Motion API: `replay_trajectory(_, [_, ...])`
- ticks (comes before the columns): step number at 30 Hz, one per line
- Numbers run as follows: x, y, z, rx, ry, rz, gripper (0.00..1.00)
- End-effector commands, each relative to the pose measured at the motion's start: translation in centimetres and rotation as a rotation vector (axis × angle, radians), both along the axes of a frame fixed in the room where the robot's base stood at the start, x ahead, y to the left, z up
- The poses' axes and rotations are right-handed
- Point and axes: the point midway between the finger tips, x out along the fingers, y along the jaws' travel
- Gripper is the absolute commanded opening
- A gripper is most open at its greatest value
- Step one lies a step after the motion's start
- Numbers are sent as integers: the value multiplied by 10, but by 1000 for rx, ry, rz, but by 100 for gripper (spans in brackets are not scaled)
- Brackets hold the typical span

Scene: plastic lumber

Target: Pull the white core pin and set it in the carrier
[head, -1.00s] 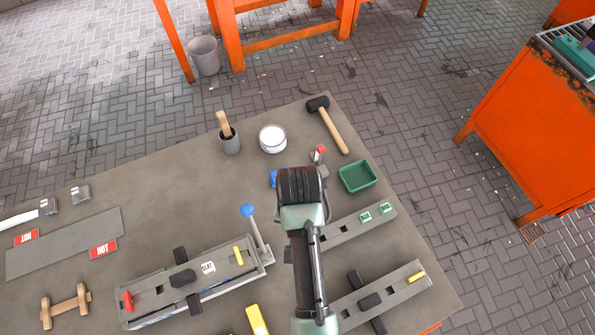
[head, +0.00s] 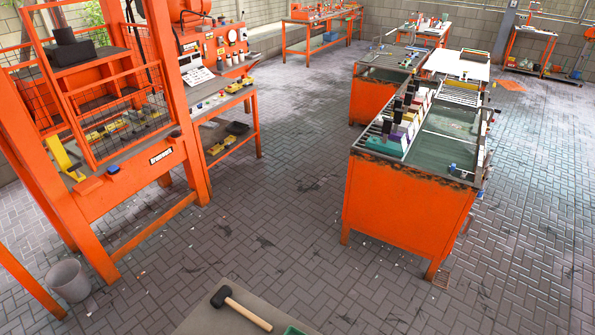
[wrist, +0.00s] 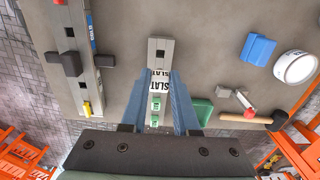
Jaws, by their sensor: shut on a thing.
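In the wrist view, my gripper (wrist: 160,100) points down with its two blue fingers closed around a white piece marked SLAT (wrist: 157,85), which I take as the white core pin. It is over a grey slotted bar (wrist: 160,45), likely the carrier, with green tags (wrist: 155,120) nearer the gripper body. A square hole shows in the bar beyond the pin. The pin's lower end is hidden, so I cannot tell whether it touches the bar. My gripper is not in the head view.
Left in the wrist view is a grey mould (wrist: 85,55) with a dark clamp (wrist: 65,64). An orange-sided tank (head: 400,210) stands beyond the table.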

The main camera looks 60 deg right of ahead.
Motion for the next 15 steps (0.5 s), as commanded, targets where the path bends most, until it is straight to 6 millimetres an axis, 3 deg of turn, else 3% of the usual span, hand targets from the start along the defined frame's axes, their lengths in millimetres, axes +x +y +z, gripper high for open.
replay_trajectory(15, [1, 1, -57, 0, 0, 2, 0])
